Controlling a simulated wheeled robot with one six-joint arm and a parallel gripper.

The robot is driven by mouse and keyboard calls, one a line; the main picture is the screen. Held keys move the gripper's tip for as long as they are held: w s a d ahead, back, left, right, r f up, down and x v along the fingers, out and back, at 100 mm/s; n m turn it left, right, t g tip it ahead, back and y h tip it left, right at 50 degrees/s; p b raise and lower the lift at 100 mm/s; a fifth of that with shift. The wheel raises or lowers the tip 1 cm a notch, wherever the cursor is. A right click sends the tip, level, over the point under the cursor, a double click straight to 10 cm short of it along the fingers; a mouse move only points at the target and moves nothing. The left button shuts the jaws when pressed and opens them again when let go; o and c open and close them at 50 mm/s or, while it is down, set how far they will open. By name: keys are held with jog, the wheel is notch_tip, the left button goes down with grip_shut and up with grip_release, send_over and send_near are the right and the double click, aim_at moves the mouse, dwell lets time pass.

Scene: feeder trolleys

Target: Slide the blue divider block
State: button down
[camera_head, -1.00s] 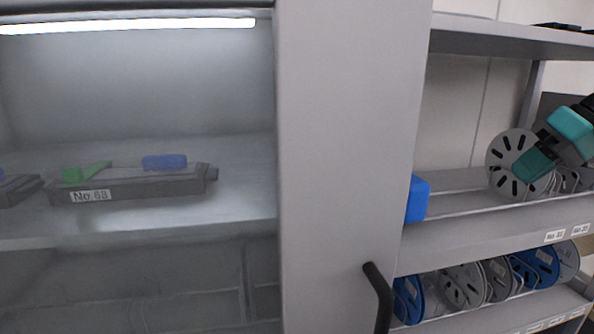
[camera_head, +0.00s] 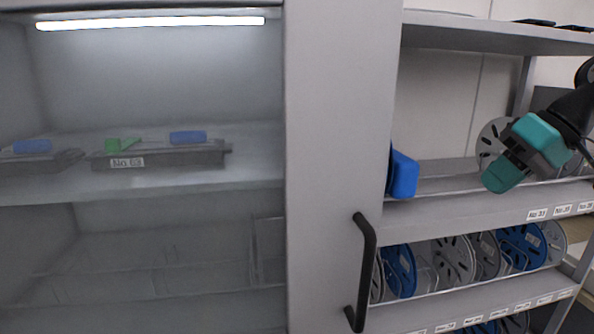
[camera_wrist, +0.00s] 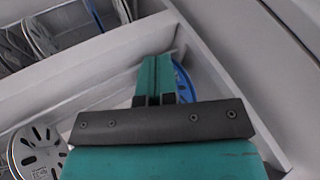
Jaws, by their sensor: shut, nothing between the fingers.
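The blue divider block (camera_head: 403,175) stands upright on the upper reel shelf (camera_head: 470,207), at its left end beside the grey cabinet post. The post hides part of its left side. My gripper (camera_head: 496,182) is teal and black, shut and empty. It is to the right of the block, with a clear gap between them, in front of a grey reel. In the wrist view my gripper (camera_wrist: 158,64) points along a light shelf, and a blue curved piece (camera_wrist: 184,82) shows partly behind its fingers. I cannot tell what this piece is.
A grey reel (camera_head: 490,135) stands behind my gripper. Blue and grey reels (camera_head: 453,258) fill the shelf below. The glass cabinet door with its black handle (camera_head: 363,270) is at left. The shelf between block and gripper looks clear.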

jog(key=s+a+f+n+g+b, duration=0.1)
jog(key=s+a+f+b, duration=0.1)
jog(key=s+a+f, duration=0.4)
jog(key=s+a+f+n+g+b, duration=0.1)
jog(key=s+a+f+b, duration=0.15)
jog(key=a, duration=0.55)
jog(key=s+a+f+n+g+h+b, duration=0.1)
jog(key=s+a+f+h+b, duration=0.1)
jog(key=s+f, duration=0.6)
jog(key=shift+s+a+n, duration=0.3)
jog(key=shift+s+a, duration=0.45)
jog(key=shift+s, duration=0.5)
